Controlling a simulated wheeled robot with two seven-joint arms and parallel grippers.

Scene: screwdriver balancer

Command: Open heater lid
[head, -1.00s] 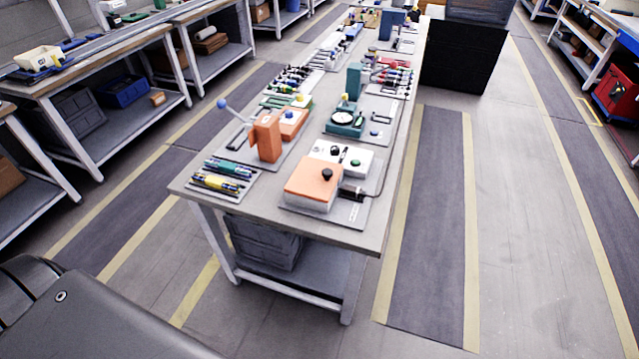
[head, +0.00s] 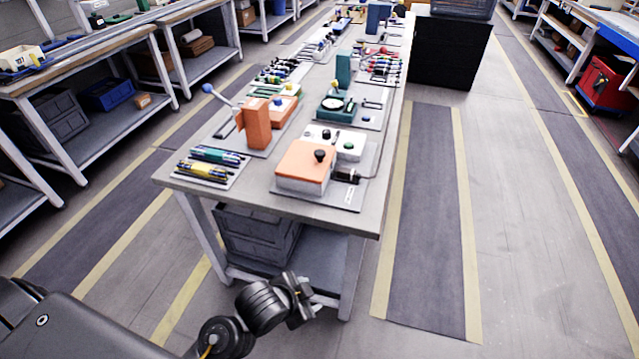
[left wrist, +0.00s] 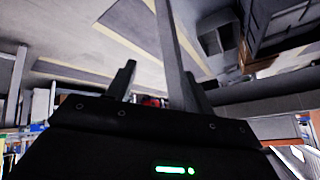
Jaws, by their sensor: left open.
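The heater (head: 305,169) is a white box with an orange lid (head: 308,161) and a black knob on top. It stands on a grey plate (head: 338,195) at the front right of the workbench, its lid lying closed. My left gripper (head: 304,292) is below the bench's front edge, in front of the heater and apart from it. In the left wrist view its two fingers (left wrist: 158,85) stand apart, with nothing held; a bench leg shows behind them. My right gripper is in neither view.
The workbench's front edge (head: 265,207) lies between my gripper and the heater. An orange block with a blue-tipped lever (head: 257,122) and a pen tray (head: 209,171) stand left of it. A white box (head: 336,141) is behind. Floor right of the bench is clear.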

